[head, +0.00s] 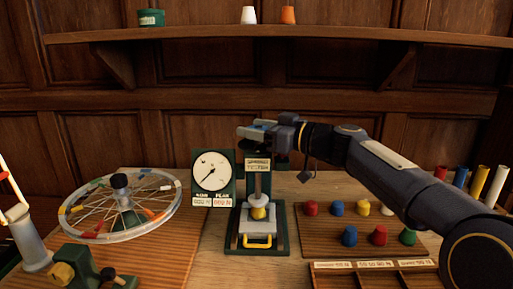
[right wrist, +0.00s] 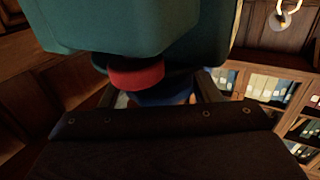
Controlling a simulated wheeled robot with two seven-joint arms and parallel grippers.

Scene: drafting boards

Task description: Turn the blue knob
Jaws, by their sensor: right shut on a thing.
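The tester (head: 259,164) is a dark green stand with a label plate, and a yellow piece sits under its plunger. My right gripper (head: 262,131) reaches in from the right at the top of the tester. In the right wrist view its fingers (right wrist: 172,92) are shut on the blue knob (right wrist: 165,96), which is partly hidden by the gripper body. A red round part (right wrist: 136,74) and the green housing (right wrist: 125,25) are close beside it. In the head view a bit of blue (head: 258,128) shows at the jaws. My left gripper is not in view.
A dial gauge (head: 211,172) with readouts stands left of the tester. A spoked wheel (head: 120,205) lies further left. A board (head: 330,240) with several coloured pieces and a wooden divided tray (head: 365,266) are on the right, under my right arm. A shelf (head: 270,34) runs above.

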